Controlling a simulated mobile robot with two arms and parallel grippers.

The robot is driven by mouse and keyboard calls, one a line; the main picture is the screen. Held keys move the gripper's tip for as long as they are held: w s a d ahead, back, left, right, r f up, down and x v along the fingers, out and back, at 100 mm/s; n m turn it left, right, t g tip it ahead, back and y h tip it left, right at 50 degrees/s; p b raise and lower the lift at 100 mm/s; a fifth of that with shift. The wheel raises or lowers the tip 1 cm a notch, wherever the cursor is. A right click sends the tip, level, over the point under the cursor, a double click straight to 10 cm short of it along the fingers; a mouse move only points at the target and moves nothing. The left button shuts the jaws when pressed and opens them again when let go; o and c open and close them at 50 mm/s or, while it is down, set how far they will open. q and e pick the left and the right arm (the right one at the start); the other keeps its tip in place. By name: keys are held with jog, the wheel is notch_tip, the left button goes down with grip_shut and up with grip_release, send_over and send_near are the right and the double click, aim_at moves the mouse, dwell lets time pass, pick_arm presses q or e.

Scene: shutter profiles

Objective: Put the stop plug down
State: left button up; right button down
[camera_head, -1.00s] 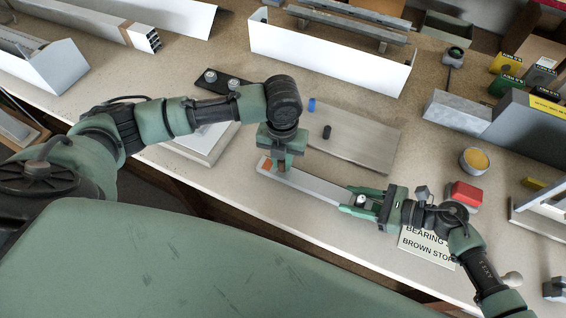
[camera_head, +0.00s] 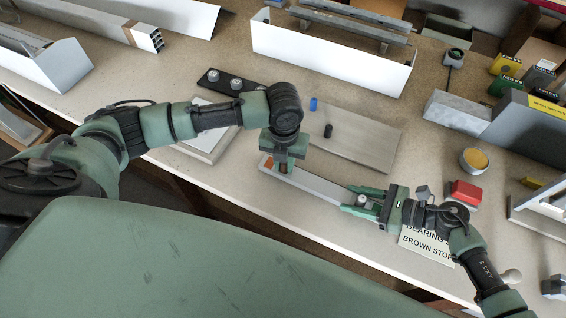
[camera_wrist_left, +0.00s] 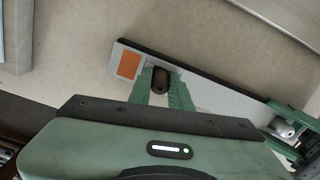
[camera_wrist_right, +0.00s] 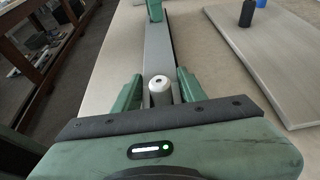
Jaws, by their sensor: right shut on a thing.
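The profile (camera_head: 320,186), a long grey bar with an orange patch at its left end, lies along the front of the bench. My left gripper (camera_head: 284,168) points down over that end. In the left wrist view, its fingers (camera_wrist_left: 161,88) are close on both sides of the brown stop plug (camera_wrist_left: 161,79), beside the orange patch; whether the plug touches the profile is unclear. My right gripper (camera_head: 352,202) is shut on the profile's right end. A white round plug (camera_wrist_right: 159,86) shows between its fingers in the right wrist view.
A label card (camera_head: 425,246) lies by my right gripper. A red block (camera_head: 466,191) and yellow-topped tin (camera_head: 474,160) stand right.

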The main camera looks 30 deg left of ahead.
pick_arm(q)
jog(key=shift+w+r, duration=0.2)
jog(key=shift+r, duration=1.1)
pick_arm(e)
jog(key=shift+w+f, duration=0.15)
jog(key=shift+w, duration=0.2)
jog(key=shift+s+f, duration=0.1)
jog(key=shift+s, duration=0.1)
pick_arm(q)
notch_tip(320, 180, up, 9)
jog(key=shift+s, duration=0.2)
pick_arm(e)
jog(key=shift+f, duration=0.1)
pick_arm(q)
jog(key=shift+a+r, duration=0.1)
pick_arm(e)
jog(key=c, duration=0.9)
grip_release()
jog(key=shift+o, duration=0.8)
pick_arm(q)
jog(key=shift+w, duration=0.1)
pick_arm(e)
jog(key=shift+w, duration=0.15)
